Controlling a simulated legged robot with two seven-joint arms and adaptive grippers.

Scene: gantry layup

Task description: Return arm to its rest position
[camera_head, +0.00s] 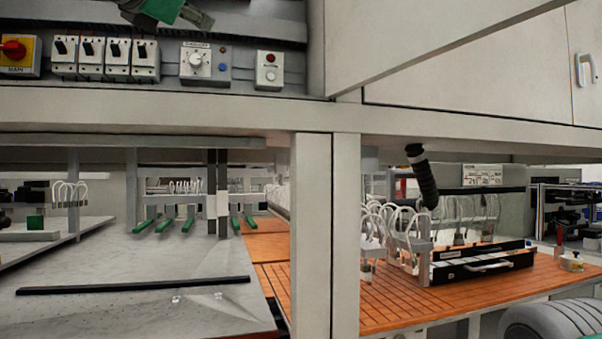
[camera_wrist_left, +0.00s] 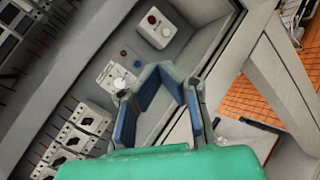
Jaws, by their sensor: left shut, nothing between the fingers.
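My left gripper (camera_head: 198,18) is at the top edge of the head view, its green body partly cut off by the frame. It is in front of the upper part of the switch panel. In the left wrist view the same gripper (camera_wrist_left: 160,80) shows blue-padded grey fingers above its green body. It is shut, and it holds nothing. The panel and its switches lie beyond the fingers. My right gripper is not in view.
A control panel has a red main switch (camera_head: 14,48), breakers (camera_head: 105,56), a rotary knob (camera_head: 195,60) and an alarm box (camera_head: 269,71). A pale post (camera_head: 345,230) stands in front. Below are a grey table (camera_head: 130,265) and an orange slatted surface (camera_head: 400,300) with a black-edged tray (camera_head: 483,268).

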